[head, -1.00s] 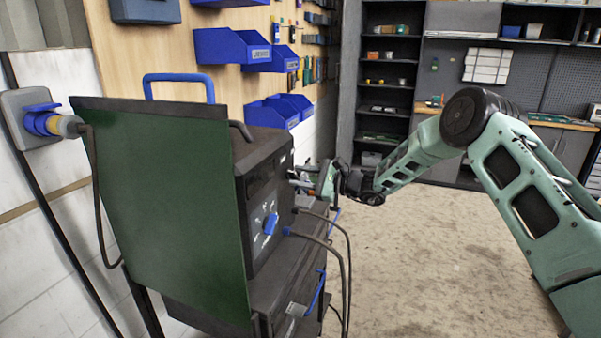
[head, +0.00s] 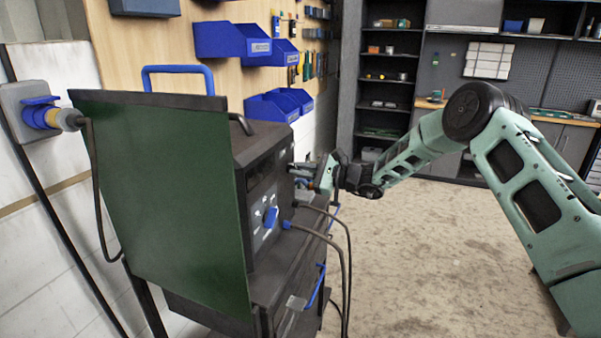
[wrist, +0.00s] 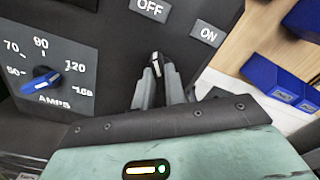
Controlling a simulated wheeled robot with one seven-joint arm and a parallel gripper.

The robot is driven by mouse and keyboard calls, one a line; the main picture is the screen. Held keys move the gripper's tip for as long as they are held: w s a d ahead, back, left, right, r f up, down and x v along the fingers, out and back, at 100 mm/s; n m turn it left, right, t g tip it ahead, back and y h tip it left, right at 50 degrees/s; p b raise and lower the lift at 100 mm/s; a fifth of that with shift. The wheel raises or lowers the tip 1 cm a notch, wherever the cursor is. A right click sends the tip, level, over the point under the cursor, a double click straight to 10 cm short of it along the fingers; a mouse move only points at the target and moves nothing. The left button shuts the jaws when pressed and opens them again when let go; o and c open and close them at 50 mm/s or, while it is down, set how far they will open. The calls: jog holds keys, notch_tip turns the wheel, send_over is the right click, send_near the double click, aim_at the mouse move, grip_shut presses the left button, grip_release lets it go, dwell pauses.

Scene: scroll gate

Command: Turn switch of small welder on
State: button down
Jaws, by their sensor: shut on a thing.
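The small welder (head: 265,170) is a dark box on a cart in the head view, partly hidden by a green panel. My gripper (head: 302,174) is at the upper right of its front face. In the wrist view my gripper (wrist: 160,88) is shut on the dark switch (wrist: 157,66), which carries a white mark. The OFF label (wrist: 152,8) is above the switch and the ON label (wrist: 208,34) is to its upper right. The white mark points roughly upward in the picture; I cannot tell its exact setting. The fingers hide part of the switch.
A blue AMPS knob (wrist: 41,82) is left of my gripper in the wrist view. Cables (head: 340,235) hang from the welder's front. The green panel (head: 165,190) stands at the left. Blue bins (head: 232,42) hang on the wall. The floor (head: 430,250) at right is open.

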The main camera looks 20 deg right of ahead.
jog(key=shift+d+m+p, duration=0.1)
jog(key=shift+m+p, duration=0.25)
jog(key=shift+m, duration=7.15)
jog(key=c, duration=1.5)
grip_release()
jog(key=shift+o, duration=0.2)
jog(key=b+v, duration=0.5)
jog(key=v, duration=1.2)
jog(key=shift+d, duration=0.15)
jog(key=shift+s+r, duration=0.1)
